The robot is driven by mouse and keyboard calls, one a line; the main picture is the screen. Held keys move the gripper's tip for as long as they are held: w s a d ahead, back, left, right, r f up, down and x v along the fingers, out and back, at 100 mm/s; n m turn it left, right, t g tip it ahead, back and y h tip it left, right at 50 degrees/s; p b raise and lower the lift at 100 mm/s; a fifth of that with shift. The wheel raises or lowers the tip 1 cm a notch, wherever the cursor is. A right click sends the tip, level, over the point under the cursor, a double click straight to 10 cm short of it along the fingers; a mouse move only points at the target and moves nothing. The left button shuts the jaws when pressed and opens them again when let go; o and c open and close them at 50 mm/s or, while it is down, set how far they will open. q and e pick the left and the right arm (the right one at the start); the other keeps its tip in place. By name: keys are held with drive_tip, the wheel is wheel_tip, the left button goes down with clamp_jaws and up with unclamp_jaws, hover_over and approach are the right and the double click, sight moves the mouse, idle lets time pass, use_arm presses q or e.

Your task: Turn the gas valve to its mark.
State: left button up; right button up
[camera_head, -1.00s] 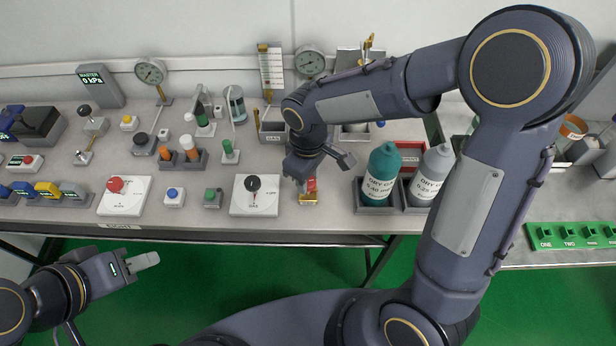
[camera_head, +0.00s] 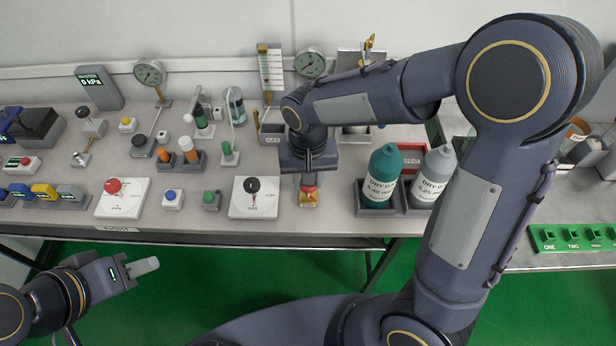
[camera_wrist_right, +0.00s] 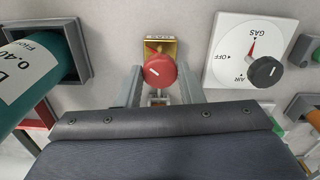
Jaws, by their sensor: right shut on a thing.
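The gas valve is a red round knob (camera_wrist_right: 160,71) with a short white line, on a yellow plate (camera_wrist_right: 153,47) with a small label. In the head view the yellow plate (camera_head: 308,200) sits near the bench's front edge. My right gripper (camera_head: 309,184) is over it, pointing down. In the right wrist view its two fingers (camera_wrist_right: 160,84) stand on either side of the red knob, shut on it. The mark is not clear to me. My left gripper (camera_head: 146,266) is shut and empty, in front of the bench at lower left.
A white dial panel with a black knob (camera_head: 253,187) stands close left of the valve. Bottles in dark holders (camera_head: 379,178) stand close on the right. A red-knob panel (camera_head: 121,198) is farther left. Green floor (camera_head: 240,285) shows in front of the bench.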

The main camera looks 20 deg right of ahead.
drive_tip(key=shift+m, duration=1)
drive_tip(key=o, duration=1)
drive_tip(key=shift+r, duration=0.1)
wheel_tip(320, 180, up, 8)
drive_tip(key=shift+f+p, duration=0.15)
drive_tip(key=shift+p, duration=0.4)
